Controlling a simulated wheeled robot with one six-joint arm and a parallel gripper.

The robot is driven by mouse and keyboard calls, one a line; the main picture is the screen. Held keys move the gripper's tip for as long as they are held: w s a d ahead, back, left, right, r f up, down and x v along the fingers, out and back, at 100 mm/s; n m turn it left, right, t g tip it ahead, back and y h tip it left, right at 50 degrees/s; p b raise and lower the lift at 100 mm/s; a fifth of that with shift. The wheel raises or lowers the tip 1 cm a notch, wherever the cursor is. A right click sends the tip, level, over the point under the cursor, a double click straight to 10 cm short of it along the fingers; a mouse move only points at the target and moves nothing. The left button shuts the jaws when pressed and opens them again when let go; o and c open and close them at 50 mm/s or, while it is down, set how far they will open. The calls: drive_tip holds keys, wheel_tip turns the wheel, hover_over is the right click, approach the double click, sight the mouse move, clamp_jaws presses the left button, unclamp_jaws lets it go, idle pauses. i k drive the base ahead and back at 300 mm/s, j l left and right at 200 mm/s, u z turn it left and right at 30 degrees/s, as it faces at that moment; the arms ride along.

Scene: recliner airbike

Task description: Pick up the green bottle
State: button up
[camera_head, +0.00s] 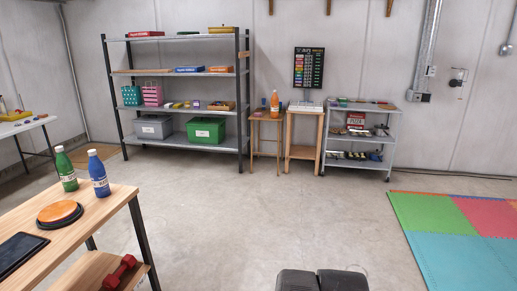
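The green bottle (67,172) stands upright on the wooden table at the left, near its back edge. It has a white cap and a pale label. A blue bottle (99,177) with a white cap stands close to its right. My gripper cannot be made out. Only dark, blocky parts, which look like mine, show at the bottom edge, right of centre and well apart from the table.
The wooden table (62,239) also holds an orange-topped round item (58,211) and a black tablet (17,250). A red dumbbell (119,272) lies on its lower shelf. Shelving (180,38) lines the back wall. The middle floor (250,200) is clear.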

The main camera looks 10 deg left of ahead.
sight(65, 167)
drive_tip(key=u, duration=1.75)
